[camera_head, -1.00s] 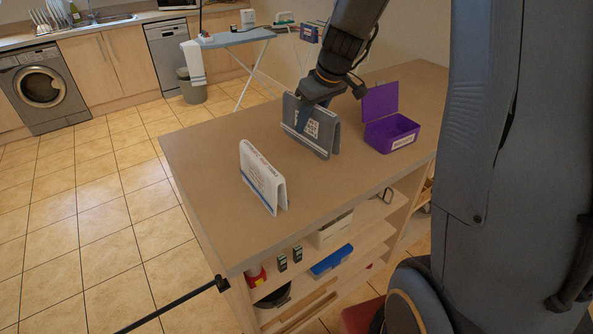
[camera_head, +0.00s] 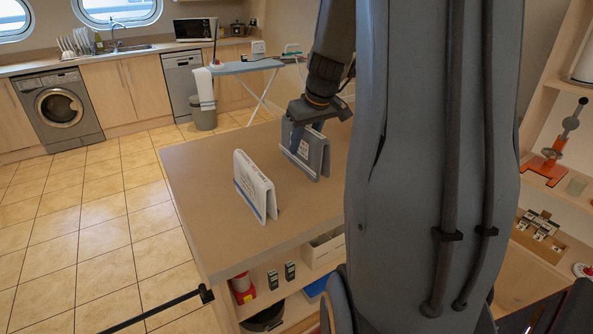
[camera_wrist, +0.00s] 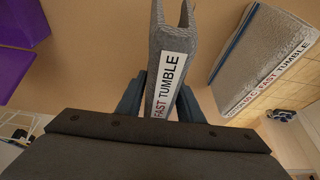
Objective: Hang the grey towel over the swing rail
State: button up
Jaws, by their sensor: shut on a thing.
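The grey towel (camera_head: 318,152) is folded into a tent shape with a white label. It is upright at the counter, behind the white towel; I cannot tell whether it still touches the top. My gripper (camera_head: 299,133) comes from above and is shut on its upper fold. In the wrist view the grey towel (camera_wrist: 176,38) with its "FAST TUMBLE" label sits between the two fingers of my gripper (camera_wrist: 160,98). The swing rail (camera_head: 150,312), a dark bar, sticks out leftward from the counter's near corner and is bare where visible.
A white towel with a blue band (camera_head: 254,186) stands on the counter (camera_head: 205,165); it also shows in the wrist view (camera_wrist: 262,55). A purple box (camera_wrist: 18,25) is at the wrist view's left. Shelves below hold small items. Open tiled floor (camera_head: 90,220) lies left.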

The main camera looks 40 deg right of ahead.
aim_at(313, 132)
jog(key=shift+a+f, duration=0.1)
jog(key=shift+f, duration=3.05)
jog(key=shift+f, duration=0.15)
jog(key=o, duration=1.3)
jog(key=shift+r, duration=0.2)
jog(key=v, duration=1.2)
